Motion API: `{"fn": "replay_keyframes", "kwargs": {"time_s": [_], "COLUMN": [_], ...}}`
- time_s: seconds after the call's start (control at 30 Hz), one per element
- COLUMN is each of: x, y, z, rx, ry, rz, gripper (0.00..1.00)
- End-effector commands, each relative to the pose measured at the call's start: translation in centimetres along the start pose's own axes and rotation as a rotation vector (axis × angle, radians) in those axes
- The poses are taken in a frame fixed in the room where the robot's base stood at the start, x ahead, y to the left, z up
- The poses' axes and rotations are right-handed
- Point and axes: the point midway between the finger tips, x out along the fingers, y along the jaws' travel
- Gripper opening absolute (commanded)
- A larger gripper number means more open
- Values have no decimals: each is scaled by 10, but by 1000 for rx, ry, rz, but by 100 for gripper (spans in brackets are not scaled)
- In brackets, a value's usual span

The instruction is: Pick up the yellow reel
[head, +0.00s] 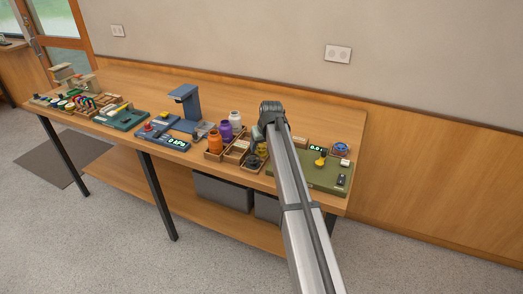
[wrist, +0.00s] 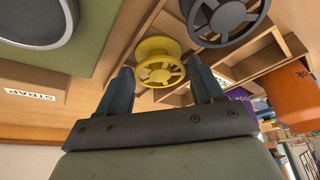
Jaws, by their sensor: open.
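The yellow reel (wrist: 157,48) shows spoked in the wrist view, in a wooden tray (wrist: 180,98), between and beyond my fingertips. In the head view a small part of the yellow reel (head: 262,147) shows just below my gripper (head: 259,137), which partly hides it. My gripper (wrist: 161,72) is open, with one dark finger to each side of the reel in the picture. Nothing is held. I cannot tell exactly how far the fingertips are from the reel.
A dark grey reel (wrist: 222,22) sits right beside the yellow one. An orange bottle (head: 215,142) and a purple bottle (head: 226,131) stand left of my gripper. A green mat (head: 320,176) with small items lies to the right. A blue stand (head: 187,100) is farther left.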

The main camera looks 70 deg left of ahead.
Motion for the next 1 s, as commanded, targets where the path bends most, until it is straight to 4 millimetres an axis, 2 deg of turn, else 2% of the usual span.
{"fn": "replay_keyframes", "kwargs": {"time_s": [0.23,0.63,0.87,1.0], "x": [2,2,1,-8], "y": [0,0,0,0], "z": [0,0,0,-4], "rx": [0,0,0,0], "ry": [0,0,0,0], "rz": [0,0,0,0], "gripper": [66,28,28,28]}}
